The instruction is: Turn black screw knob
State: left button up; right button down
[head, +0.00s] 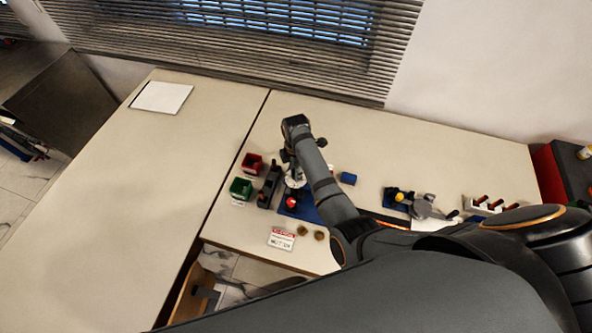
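A gauge rig with a blue base (300,211) stands on the right-hand table, partly hidden by my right arm. A red round part (291,202) shows at its front. A black upright piece (269,187) stands at its left side. I cannot make out a black screw knob for certain; it may be hidden or too small. My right arm reaches in from the lower right over the rig. My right gripper (290,168) is at the rig's back, mostly hidden by the arm, and its fingers cannot be made out. My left gripper is not in view.
A red bin (252,163) and a green bin (240,188) stand left of the rig. A white label card (281,239) and two small brown round pieces (311,233) lie in front. A blue block (348,178) and other tools lie right. The left table (150,190) is mostly clear.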

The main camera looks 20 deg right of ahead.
jog(key=m, duration=1)
jog(key=shift+m, duration=0.4)
jog(key=m, duration=0.3)
jog(key=shift+m, duration=0.3)
jog(key=m, duration=0.3)
jog(key=shift+m, duration=0.3)
jog(key=m, duration=0.3)
jog(key=shift+m, duration=0.4)
jog(key=m, duration=0.6)
jog(key=shift+m, duration=0.4)
